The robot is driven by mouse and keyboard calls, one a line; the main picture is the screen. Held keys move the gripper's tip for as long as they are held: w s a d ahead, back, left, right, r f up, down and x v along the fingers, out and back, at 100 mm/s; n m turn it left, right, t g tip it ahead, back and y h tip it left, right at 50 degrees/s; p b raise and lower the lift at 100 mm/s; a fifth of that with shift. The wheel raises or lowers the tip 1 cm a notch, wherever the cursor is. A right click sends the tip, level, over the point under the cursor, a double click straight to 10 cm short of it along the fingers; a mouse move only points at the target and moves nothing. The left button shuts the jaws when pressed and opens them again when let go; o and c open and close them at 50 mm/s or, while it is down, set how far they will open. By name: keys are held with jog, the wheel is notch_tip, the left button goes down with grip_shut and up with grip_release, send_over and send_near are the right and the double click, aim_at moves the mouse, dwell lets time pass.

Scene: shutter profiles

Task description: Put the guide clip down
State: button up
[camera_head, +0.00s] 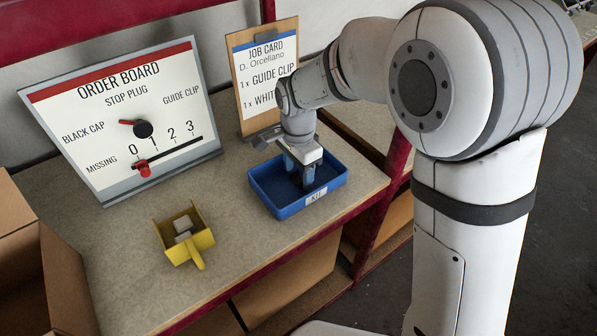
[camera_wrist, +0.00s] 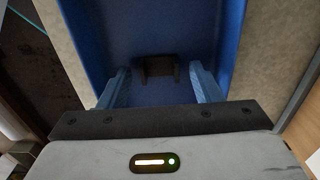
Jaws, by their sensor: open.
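The guide clip (camera_wrist: 156,68), a small dark piece, lies on the floor of the blue kit tray in the wrist view. My gripper (camera_wrist: 158,88) is open, with its two blue fingers on either side of the clip and a visible gap to each. In the head view my gripper (camera_head: 307,180) points down inside the blue kit tray (camera_head: 322,196). The clip is hard to make out there behind the fingers. The job card (camera_head: 265,70) behind the tray lists a guide clip; my arm covers part of it.
A yellow scoop-like holder (camera_head: 203,240) with grey pieces stands left of the tray. The order board (camera_head: 120,118) leans at the back, its dial pointing toward black cap and its slider near 0. Bare worktop (camera_head: 110,235) lies around the holder. A cardboard box (camera_head: 65,275) is at left.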

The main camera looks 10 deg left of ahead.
aim_at(298, 176)
notch_tip(298, 176, up, 7)
jog(key=shift+p, duration=0.35)
jog(key=s+d+r+n, duration=0.1)
jog(key=d+r+n, duration=0.1)
jog(key=d, duration=0.5)
jog(key=s+d+r+n, duration=0.1)
jog(key=s+d, duration=0.1)
jog(key=d, duration=0.5)
jog(key=s+d+f+n+t, duration=0.1)
jog(key=s+d+n, duration=0.4)
jog(key=s+d, duration=0.6)
jog(key=d+t, duration=0.1)
jog(key=d, duration=0.2)
